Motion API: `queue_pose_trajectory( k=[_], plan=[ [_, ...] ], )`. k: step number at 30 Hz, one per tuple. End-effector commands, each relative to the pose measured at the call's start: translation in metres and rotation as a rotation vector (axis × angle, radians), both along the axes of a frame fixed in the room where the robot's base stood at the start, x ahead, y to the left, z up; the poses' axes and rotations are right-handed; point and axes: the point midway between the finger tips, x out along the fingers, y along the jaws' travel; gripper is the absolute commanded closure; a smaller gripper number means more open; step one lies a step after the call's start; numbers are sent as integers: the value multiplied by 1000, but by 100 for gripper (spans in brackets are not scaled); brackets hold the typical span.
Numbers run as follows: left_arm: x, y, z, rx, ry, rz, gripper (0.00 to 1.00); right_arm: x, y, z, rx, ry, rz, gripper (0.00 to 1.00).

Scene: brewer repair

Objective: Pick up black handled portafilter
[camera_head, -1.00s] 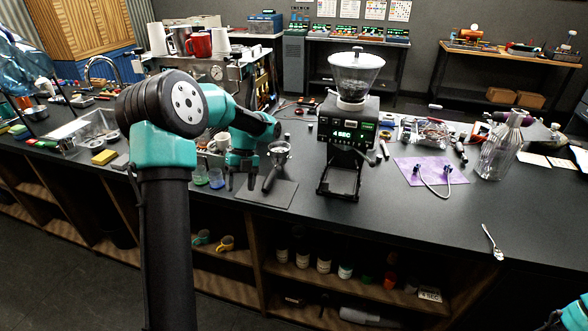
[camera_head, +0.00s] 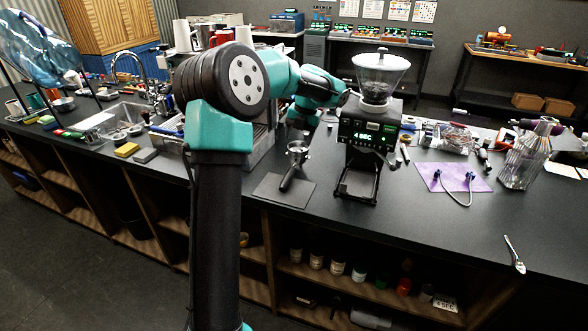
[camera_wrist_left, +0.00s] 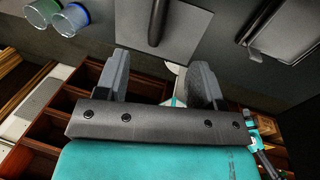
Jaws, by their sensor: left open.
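The portafilter (camera_head: 298,154) lies on a dark mat (camera_head: 303,194), its black handle (camera_head: 288,178) pointing toward the counter's front edge. My left gripper (camera_head: 300,128) is just above and behind the portafilter in the head view, pointing down. In the left wrist view the black handle (camera_wrist_left: 157,20) crosses the mat (camera_wrist_left: 192,32) at the top, beyond the fingers. The left gripper (camera_wrist_left: 160,82) is open with nothing between its fingers; the handle is apart from them. The portafilter's basket is outside the wrist view. My right gripper is not in view.
A coffee grinder (camera_head: 368,135) with a clear hopper stands close right of the mat. A purple cloth (camera_head: 453,183) with a cable, a glass bottle (camera_head: 526,155) and a spoon (camera_head: 514,254) lie further right. Two cups (camera_wrist_left: 55,18) show in the left wrist view.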

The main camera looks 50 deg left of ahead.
Motion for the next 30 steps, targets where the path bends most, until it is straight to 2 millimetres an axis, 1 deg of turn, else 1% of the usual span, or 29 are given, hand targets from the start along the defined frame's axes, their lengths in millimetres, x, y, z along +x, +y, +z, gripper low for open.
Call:
queue_pose_trajectory(
  k=[1, 9, 16, 20, 30],
  plan=[
    [-2, 2, -9, -1, 5, 1, 38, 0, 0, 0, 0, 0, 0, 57],
    [-6, 10, -54, -1, 5, 2, 38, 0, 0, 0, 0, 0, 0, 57],
    [-9, 15, -89, -2, 3, 1, 38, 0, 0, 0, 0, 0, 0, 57],
    [-10, 17, -96, -1, 2, 0, 38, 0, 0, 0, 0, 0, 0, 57],
    [-9, 17, -98, -1, 2, 1, 38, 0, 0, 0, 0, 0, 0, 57]
  ],
)
